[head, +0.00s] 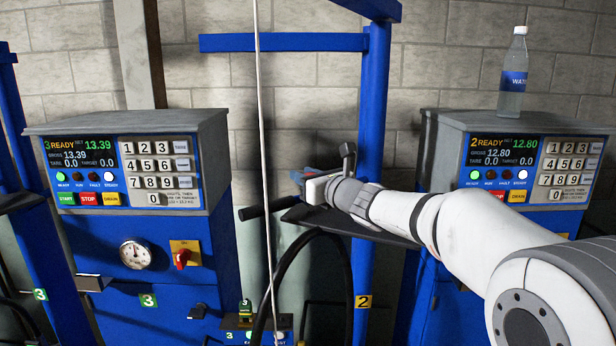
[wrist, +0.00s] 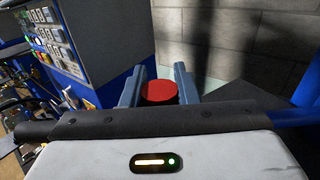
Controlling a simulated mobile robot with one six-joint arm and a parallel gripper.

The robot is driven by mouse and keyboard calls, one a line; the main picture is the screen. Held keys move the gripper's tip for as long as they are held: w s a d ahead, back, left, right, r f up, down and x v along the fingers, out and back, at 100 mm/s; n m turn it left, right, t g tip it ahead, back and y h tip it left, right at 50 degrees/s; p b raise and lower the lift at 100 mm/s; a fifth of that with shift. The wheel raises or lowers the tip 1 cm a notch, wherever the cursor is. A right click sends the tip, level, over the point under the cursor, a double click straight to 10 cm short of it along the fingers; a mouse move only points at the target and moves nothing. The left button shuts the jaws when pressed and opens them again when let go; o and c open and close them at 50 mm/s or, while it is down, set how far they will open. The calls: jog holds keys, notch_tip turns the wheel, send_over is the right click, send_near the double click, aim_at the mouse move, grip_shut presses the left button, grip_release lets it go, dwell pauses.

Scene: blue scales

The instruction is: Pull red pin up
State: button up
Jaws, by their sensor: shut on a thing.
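The red pin (wrist: 159,93) shows its round red top in the wrist view, between the two blue-grey fingers of my gripper (wrist: 158,82). The gripper is shut on it. The pin cannot be made out there. Its lower part is hidden in the wrist view by my gripper's body.
Scale consoles with keypads stand at left (head: 130,165) and right (head: 525,165). A water bottle (head: 513,75) stands on the right one. A blue upright frame (head: 374,110) is close behind my arm. A pale cable (head: 259,110) and a black hose (head: 285,262) hang nearby.

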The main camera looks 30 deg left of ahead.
jog(key=shift+w, duration=0.1)
grip_shut()
jog(key=shift+r+p, duration=0.7)
jog(key=shift+r, duration=1.05)
jog(key=o, duration=0.5)
grip_release()
jog(key=o, duration=0.3)
jog(key=shift+w+d, duration=0.1)
jog(key=shift+d, duration=0.05)
jog(key=shift+o, duration=1)
jog(key=shift+f, duration=0.1)
